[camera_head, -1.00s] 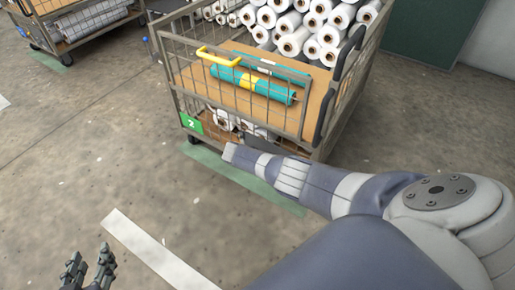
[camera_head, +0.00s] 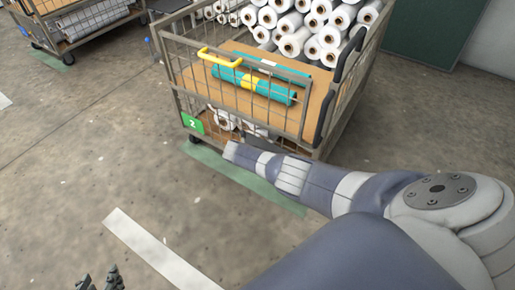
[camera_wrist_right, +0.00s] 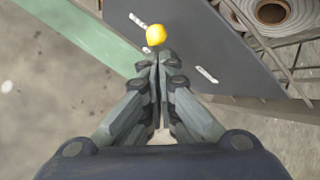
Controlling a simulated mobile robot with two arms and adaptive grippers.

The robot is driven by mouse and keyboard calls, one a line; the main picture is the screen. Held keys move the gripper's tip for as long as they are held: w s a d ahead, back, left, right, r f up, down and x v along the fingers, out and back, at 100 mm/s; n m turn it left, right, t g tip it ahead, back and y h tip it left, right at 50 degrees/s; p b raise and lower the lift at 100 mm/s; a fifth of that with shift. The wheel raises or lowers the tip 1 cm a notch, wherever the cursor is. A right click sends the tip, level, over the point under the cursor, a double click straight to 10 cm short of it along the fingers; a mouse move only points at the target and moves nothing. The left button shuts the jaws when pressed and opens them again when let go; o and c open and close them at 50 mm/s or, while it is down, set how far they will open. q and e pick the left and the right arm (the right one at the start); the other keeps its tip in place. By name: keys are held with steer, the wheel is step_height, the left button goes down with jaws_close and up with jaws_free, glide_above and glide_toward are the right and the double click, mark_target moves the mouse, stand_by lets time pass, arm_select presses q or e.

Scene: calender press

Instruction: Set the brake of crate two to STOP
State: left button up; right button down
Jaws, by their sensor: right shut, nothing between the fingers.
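Crate two (camera_head: 178,85) is a wire-sided cart with a green label (camera_head: 193,123) marked 2 low on its front left corner. In the head view my right arm hides that gripper and knob. My left gripper (camera_head: 99,277) shows only fingertips, spread apart, at the bottom edge.
Crate two holds white rolls (camera_head: 290,45) and teal rollers (camera_head: 250,84) on a brown board (camera_head: 205,95). A green floor strip (camera_head: 235,173) runs along its front. Another cart (camera_head: 90,22) stands at the upper left. The floor at left is clear.

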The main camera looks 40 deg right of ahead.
arm_select(q)
steer(key=shift+s+a+f, duration=0.15)
steer(key=shift+s+f, duration=0.25)
steer(key=shift+s, duration=0.05)
steer(key=shift+w+r, duration=0.15)
arm_select(e)
steer(key=v, duration=1.2)
stand_by(0.6)
